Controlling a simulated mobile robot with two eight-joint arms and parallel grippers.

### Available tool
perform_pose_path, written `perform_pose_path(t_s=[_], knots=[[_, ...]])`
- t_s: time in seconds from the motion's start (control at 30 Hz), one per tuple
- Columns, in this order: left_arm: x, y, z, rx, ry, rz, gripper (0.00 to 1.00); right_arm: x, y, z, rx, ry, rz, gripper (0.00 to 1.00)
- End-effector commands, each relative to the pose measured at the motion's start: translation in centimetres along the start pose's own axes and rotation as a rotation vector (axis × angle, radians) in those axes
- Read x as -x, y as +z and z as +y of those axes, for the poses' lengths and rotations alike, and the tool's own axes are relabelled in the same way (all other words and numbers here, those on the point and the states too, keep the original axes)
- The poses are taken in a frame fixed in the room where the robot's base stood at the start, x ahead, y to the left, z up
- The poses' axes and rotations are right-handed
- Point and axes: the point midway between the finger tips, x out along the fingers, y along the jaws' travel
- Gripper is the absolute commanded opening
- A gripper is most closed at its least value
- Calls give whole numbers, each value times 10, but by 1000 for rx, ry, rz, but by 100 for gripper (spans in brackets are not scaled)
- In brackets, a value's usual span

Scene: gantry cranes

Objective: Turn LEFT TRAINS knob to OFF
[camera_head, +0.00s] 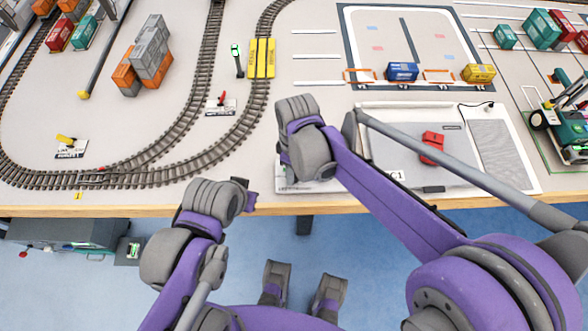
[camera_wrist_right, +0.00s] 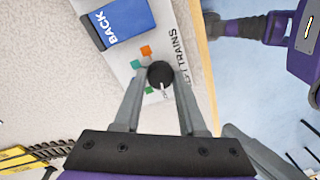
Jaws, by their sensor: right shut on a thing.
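The LEFT TRAINS knob (camera_wrist_right: 160,74) is a round black knob in the right wrist view, with a pale mark at its lower edge. Its label, partly covered, reads "TRAINS" beside it. My right gripper (camera_wrist_right: 161,78) is shut on the knob, one finger on each side. In the head view my right wrist and arm hide the knob; only part of its white panel (camera_head: 300,187) shows at the table edge. My left gripper (camera_head: 247,194) is at the table's front edge, left of the panel; its fingers are too unclear to tell open from shut.
A blue block marked BACK (camera_wrist_right: 118,20) stands beside the knob. A grey panel with a red handle (camera_head: 432,145) is to the right. Curved train track (camera_head: 150,178) runs to the left.

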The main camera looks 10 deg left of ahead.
Motion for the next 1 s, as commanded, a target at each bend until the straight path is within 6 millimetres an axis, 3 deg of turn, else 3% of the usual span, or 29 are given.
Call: perform_pose_path(t_s=[0.33,0.37,0.5,0.83,1.0], knots=[[0,0,0,0,0,0,0,1,0,0,2,0,0,0],[0,0,0,0,0,0,0,1,0,0,2,0,0,46],[0,0,0,0,0,0,0,0,0,0,1,0,0,71],[0,0,0,0,0,0,0,3,0,0,1,0,0,71],[3,-2,0,0,0,1,0,25,0,0,1,0,0,71]])
